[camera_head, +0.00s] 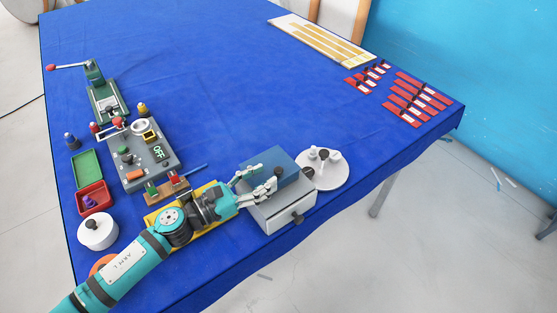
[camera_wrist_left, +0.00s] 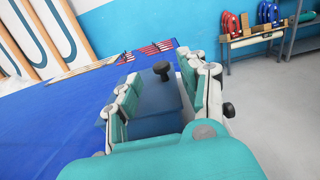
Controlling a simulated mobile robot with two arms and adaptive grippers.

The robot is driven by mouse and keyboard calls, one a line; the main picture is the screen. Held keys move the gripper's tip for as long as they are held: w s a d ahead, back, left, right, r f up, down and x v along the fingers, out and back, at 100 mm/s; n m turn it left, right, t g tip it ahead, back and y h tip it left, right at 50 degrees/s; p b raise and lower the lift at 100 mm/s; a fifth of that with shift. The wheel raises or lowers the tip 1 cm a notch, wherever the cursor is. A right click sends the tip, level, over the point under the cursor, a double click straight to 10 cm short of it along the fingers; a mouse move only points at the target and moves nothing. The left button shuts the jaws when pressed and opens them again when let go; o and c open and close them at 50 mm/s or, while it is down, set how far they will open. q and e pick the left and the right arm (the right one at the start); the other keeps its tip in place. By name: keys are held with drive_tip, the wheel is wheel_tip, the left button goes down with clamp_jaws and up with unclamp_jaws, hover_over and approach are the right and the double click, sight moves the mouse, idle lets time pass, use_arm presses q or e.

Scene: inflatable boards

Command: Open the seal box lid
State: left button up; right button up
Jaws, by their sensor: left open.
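The seal box (camera_head: 290,212) is a pale grey box near the table's front edge, with a blue lid (camera_head: 287,164) on top. The lid is down on the box. A dark knob (camera_wrist_left: 161,70) stands on the lid in the left wrist view, a little past my fingertips. My left gripper (camera_head: 262,177) is open over the lid, its fingers pointing toward the knob; in the left wrist view (camera_wrist_left: 163,88) nothing is held between them. My right gripper is not in view.
A round white stand (camera_head: 333,176) is close to the box's right side. A grey control panel (camera_head: 148,165), a red tray (camera_head: 94,198) and a white round container (camera_head: 97,233) are at left. Red pieces (camera_head: 414,98) lie at the far right. The table's middle is clear.

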sight(275, 171)
use_arm(q)
drive_tip(key=p+x, duration=0.1)
drive_tip(key=x, duration=0.3)
drive_tip(key=shift+d+r, duration=0.1)
drive_tip(key=shift+w+d, duration=0.35)
drive_tip(key=shift+d, duration=0.05)
drive_tip(key=c, duration=0.9)
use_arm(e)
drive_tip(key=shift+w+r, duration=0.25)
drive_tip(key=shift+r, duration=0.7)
use_arm(q)
drive_tip(key=shift+w+d+f, duration=0.15)
drive_tip(key=shift+d+f, duration=0.05)
drive_tip(key=shift+f, duration=0.15)
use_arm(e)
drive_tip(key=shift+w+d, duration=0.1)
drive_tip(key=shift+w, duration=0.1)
